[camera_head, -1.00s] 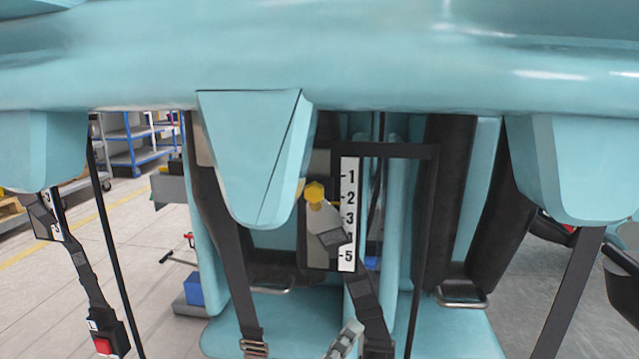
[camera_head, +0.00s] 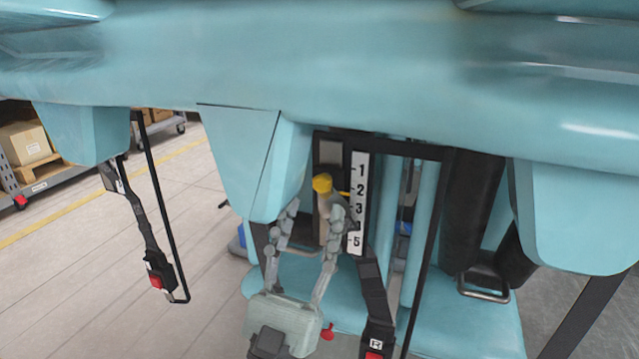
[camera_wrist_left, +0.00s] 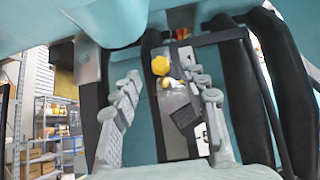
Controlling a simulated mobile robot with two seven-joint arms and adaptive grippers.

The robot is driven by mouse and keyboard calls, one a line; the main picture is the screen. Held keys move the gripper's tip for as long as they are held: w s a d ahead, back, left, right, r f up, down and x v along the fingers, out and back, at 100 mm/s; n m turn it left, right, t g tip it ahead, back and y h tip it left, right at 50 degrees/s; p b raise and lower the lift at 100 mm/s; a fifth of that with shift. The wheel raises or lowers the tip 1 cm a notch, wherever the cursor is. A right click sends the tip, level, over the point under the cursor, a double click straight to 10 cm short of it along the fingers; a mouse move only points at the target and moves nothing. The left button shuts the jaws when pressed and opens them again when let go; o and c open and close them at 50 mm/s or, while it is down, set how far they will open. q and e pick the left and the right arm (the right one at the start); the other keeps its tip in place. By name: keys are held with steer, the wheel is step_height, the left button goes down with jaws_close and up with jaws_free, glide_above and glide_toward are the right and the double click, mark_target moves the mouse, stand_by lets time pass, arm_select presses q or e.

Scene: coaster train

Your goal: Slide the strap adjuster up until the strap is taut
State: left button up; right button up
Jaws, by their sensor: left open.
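The strap adjuster (camera_head: 323,200) is a grey piece with a yellow knob on a dark upright plate, beside a white scale (camera_head: 358,205) numbered 1 to 5. Its yellow pointer is near the 2. In the left wrist view the adjuster (camera_wrist_left: 172,94) shows between the fingers, with a black strap piece at its lower end. The black strap (camera_head: 372,285) hangs below the scale to a red-buttoned buckle at the bottom edge. My left gripper (camera_head: 316,212) is open, its fingers pointing up on either side of the adjuster's lower part. I cannot tell whether either finger touches it.
A teal restraint block (camera_head: 240,155) hangs just left of the adjuster, under a large teal beam (camera_head: 330,70). A black frame bar (camera_head: 428,250) stands to the right. Another strap with a red buckle (camera_head: 157,275) hangs at left.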

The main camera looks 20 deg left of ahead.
arm_select(q)
steer(key=shift+p+x, duration=0.5)
steer(key=shift+x, duration=1.4)
arm_select(e)
steer(key=shift+s+a+f, duration=0.1)
steer(key=shift+s+f, duration=0.05)
steer(key=shift+f, duration=1.55)
